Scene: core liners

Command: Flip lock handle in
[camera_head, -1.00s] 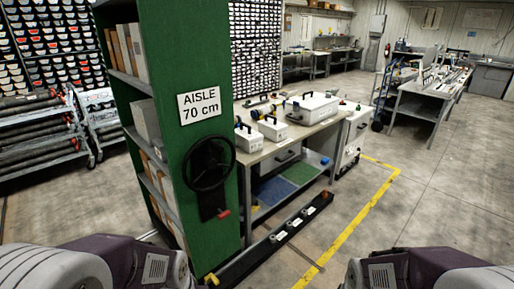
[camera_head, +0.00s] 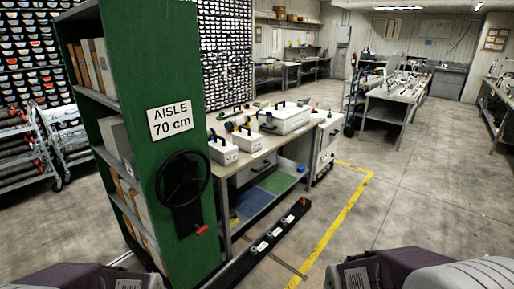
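A black handwheel (camera_head: 183,179) is on the green end panel of a shelf unit at the left. Below it, on a dark plate, a red-tipped lock handle (camera_head: 201,230) sticks out to the right near the panel's lower right. Both are upright in front of me, beyond my arms. Parts of my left arm show at the bottom left and of my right arm at the bottom right. Neither gripper's fingers are in view, and nothing touches the handle.
A sign (camera_head: 170,120) reading "AISLE 70 cm" is above the wheel. A workbench (camera_head: 262,150) with white cases stands right of the shelf. A black floor rail (camera_head: 262,246) runs beside the shelf's base. Open floor (camera_head: 410,190) lies to the right, past a yellow line.

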